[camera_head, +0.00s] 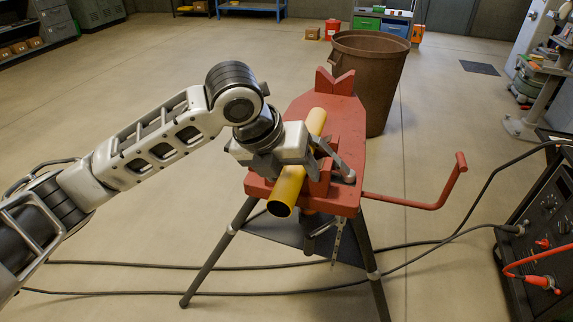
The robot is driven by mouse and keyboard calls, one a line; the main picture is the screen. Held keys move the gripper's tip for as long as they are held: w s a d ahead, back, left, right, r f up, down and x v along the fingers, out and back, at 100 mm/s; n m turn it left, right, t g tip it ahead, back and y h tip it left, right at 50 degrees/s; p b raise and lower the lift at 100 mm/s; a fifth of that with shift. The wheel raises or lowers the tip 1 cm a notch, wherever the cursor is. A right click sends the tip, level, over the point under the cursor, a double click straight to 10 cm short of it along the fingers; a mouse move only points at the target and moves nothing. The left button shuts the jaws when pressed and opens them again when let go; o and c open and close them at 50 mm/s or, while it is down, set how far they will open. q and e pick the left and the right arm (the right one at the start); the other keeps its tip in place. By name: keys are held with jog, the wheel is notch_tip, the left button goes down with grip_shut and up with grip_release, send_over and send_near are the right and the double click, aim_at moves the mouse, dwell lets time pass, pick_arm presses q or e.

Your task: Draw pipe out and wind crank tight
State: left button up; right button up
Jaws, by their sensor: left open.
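A yellow pipe (287,188) lies in the red pipe vise stand (352,135), its open end towards me and its far end sticking up beyond my gripper. The red crank (432,205) comes out of the vise's right side and its handle points up. My left gripper (300,155) is at the pipe from the left, over its middle part, and its jaws are open. The gripper hides part of the pipe, and I cannot tell whether a finger touches it. My right gripper is not in view.
A brown bin (372,75) stands close behind the stand. Black cables (160,266) run across the floor around the tripod legs. A dark machine with knobs (545,245) stands at the right edge.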

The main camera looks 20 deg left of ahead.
aim_at(276, 202)
pick_arm(q)
grip_shut()
jog(key=shift+s+r+p, duration=0.1)
jog(key=shift+s+p, duration=1.55)
jog(key=shift+s, duration=2.1)
